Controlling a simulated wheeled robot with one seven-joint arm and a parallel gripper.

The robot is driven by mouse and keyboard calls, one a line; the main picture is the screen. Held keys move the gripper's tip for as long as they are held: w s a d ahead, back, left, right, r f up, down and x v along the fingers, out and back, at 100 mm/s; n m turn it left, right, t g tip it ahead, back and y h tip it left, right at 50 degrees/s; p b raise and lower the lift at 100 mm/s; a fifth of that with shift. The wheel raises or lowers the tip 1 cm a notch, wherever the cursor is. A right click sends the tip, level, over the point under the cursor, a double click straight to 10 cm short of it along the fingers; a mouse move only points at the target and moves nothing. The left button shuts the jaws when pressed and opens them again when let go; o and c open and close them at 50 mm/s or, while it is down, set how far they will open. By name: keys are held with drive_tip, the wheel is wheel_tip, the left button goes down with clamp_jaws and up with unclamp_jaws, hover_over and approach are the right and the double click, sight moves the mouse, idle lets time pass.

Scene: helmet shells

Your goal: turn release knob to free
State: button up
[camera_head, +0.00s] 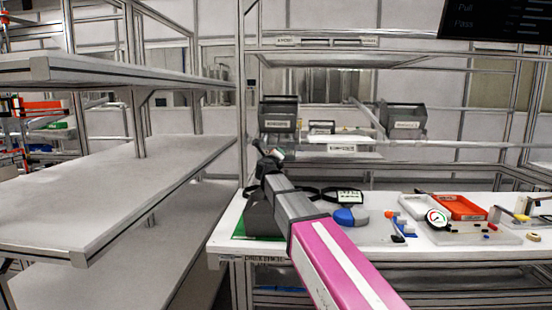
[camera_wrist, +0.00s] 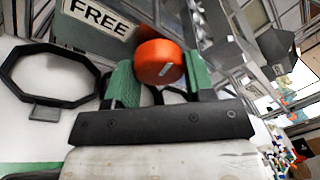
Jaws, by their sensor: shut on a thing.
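The release knob (camera_wrist: 163,63) is a round orange-red knob with a small pale mark on its face. It is in the wrist view, beside a white label reading FREE (camera_wrist: 100,17). My gripper (camera_wrist: 160,76) has its green fingers on both sides of the knob, shut on it. The knob's sides are partly hidden by the fingers. In the head view my pink and grey arm reaches to a dark grey fixture (camera_head: 262,220) on the bench's left end. The fingers and their hold on the knob cannot be made out there.
The white bench (camera_head: 375,237) carries a blue rounded piece (camera_head: 345,216), a dial gauge (camera_head: 438,218) and an orange tray (camera_head: 460,207) right of my arm. A black octagonal ring (camera_wrist: 50,75) lies left of my gripper. Empty grey shelves (camera_head: 120,190) stand at left.

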drive_tip(key=shift+n+t+h, duration=0.3)
drive_tip(key=shift+n+h, duration=0.1)
drive_tip(key=shift+n, duration=2.2)
drive_tip(key=o, duration=0.9)
drive_tip(key=shift+s, duration=0.15)
drive_tip(key=v, duration=0.9)
drive_tip(key=shift+s+a+f, duration=0.1)
drive_tip(key=shift+s+f, duration=0.05)
drive_tip(key=shift+s, duration=0.15)
drive_tip(key=shift+s+a+f, duration=0.1)
drive_tip(key=shift+s+a, duration=0.05)
drive_tip(key=shift+s, duration=0.25)
